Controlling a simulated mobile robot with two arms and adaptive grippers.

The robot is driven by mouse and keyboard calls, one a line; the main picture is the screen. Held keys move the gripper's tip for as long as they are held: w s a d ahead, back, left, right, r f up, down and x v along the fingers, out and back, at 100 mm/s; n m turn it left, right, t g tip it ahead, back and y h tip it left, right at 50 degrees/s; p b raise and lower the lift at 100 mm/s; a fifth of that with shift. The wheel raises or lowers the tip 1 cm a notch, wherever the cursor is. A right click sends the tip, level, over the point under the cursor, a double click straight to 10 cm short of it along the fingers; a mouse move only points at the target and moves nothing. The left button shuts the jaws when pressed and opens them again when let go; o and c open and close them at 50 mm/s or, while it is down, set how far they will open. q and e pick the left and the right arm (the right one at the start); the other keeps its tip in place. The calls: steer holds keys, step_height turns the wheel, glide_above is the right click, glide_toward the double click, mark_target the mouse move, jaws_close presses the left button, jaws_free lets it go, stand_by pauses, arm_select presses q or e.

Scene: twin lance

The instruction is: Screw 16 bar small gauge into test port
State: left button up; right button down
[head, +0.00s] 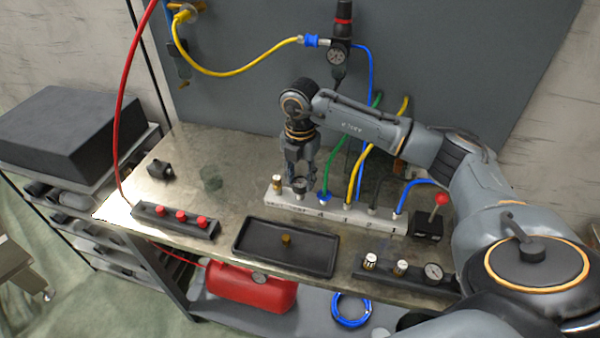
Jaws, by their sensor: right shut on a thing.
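My right gripper (300,172) points down over the left part of the white manifold block (335,213). It is shut on a small metallic thing (299,187), seemingly the small gauge; its dial and marking cannot be read. That thing is at the top of the block, beside a brass fitting (277,184) at the block's left end. Whether it is threaded into a port or only touching it, I cannot tell. The fingers partly hide it. My left gripper is not in view.
A dark tray (240,262) holding a brass piece (286,239) lies in front. A rack (385,279) carries a dial gauge (433,271) and two fittings. A red-knobbed strip (150,213) sits left; a red-ball lever (441,199) stands right.

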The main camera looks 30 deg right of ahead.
steer(key=m+p, duration=0.2)
steer(key=m, duration=0.4)
steer(key=shift+d+r, duration=0.1)
steer(key=shift+r, duration=0.05)
steer(key=shift+m+p, duration=0.4)
steer(key=shift+m, duration=1.2)
steer(key=c, duration=1)
jaws_free()
steer(key=shift+d+f, duration=0.1)
steer(key=shift+f, duration=0.1)
steer(key=shift+c, duration=0.2)
